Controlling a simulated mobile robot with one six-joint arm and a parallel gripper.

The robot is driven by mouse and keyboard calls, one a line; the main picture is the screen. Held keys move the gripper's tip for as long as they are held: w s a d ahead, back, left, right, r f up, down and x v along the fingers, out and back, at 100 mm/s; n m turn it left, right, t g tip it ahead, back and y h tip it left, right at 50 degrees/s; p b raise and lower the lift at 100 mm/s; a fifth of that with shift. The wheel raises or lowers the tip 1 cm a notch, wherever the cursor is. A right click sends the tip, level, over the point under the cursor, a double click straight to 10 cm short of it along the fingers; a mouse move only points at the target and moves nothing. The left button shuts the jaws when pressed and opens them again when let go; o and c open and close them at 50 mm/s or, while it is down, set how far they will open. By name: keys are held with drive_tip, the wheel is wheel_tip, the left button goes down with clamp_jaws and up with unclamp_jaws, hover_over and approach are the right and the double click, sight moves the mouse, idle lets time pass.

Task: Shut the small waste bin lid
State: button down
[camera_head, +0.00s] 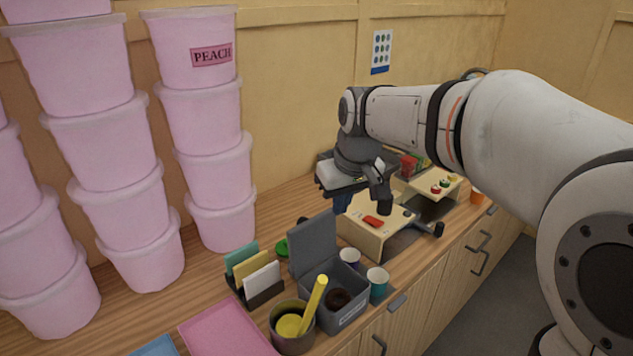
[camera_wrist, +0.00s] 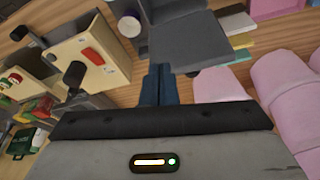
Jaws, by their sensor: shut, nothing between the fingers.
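The small waste bin (camera_head: 336,313) is a grey box on the counter in the head view, with a dark round thing inside. Its grey lid (camera_head: 314,246) stands up, open, along the bin's back left side. In the wrist view the lid (camera_wrist: 188,42) is a grey panel just beyond my fingertips. My gripper (camera_head: 343,204) is shut and empty, with its blue fingers up behind the lid and to its right in the head view. The shut fingers also show in the wrist view (camera_wrist: 158,84); I cannot tell whether they touch the lid.
A beige machine with a red switch (camera_head: 374,221) stands beside my gripper. Cups (camera_head: 377,282) stand right of the bin, a pot with a yellow stick (camera_head: 293,329) in front, a card holder (camera_head: 264,293) to the left. Pink tubs (camera_head: 222,227) are stacked at the wall.

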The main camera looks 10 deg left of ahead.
sight(309, 240)
drive_tip(key=w+a+r+n+p, duration=0.25)
drive_tip(key=w+a, duration=0.25)
drive_tip(key=a, duration=0.4)
wheel_tip(309, 240, down, 8)
drive_tip(key=p, duration=0.2)
drive_tip(key=shift+s+f+y, duration=0.25)
drive_tip(key=shift+s+y, duration=0.05)
drive_tip(key=shift+s, duration=0.1)
